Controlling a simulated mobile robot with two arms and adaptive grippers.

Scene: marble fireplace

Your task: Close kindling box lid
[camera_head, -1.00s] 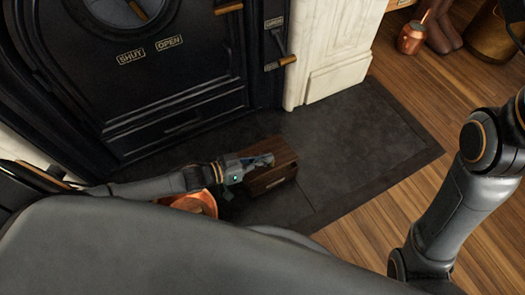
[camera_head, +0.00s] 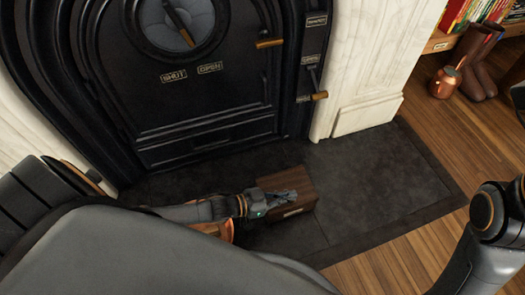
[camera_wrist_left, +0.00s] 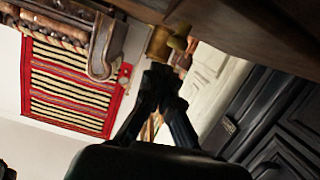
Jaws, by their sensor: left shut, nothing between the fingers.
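The kindling box (camera_head: 299,180) is a small brown wooden box with a pale label on its front. It sits on the dark hearth slab in front of the black stove. Its top looks flat and down in the head view, but my left gripper covers part of it, so I cannot tell if the lid is fully flush. My left gripper (camera_head: 289,197) is shut and empty, at the box's near upper edge. I cannot tell whether it touches. In the left wrist view the shut fingers (camera_wrist_left: 161,76) show below a dark wooden surface. My right gripper is out of view.
The black stove door (camera_head: 200,90) stands behind the box. An orange copper vessel (camera_head: 222,230) is partly hidden under my left arm. The hearth slab (camera_head: 385,180) is clear to the right. A copper jug (camera_head: 444,83) and brown boots (camera_head: 481,65) stand far right.

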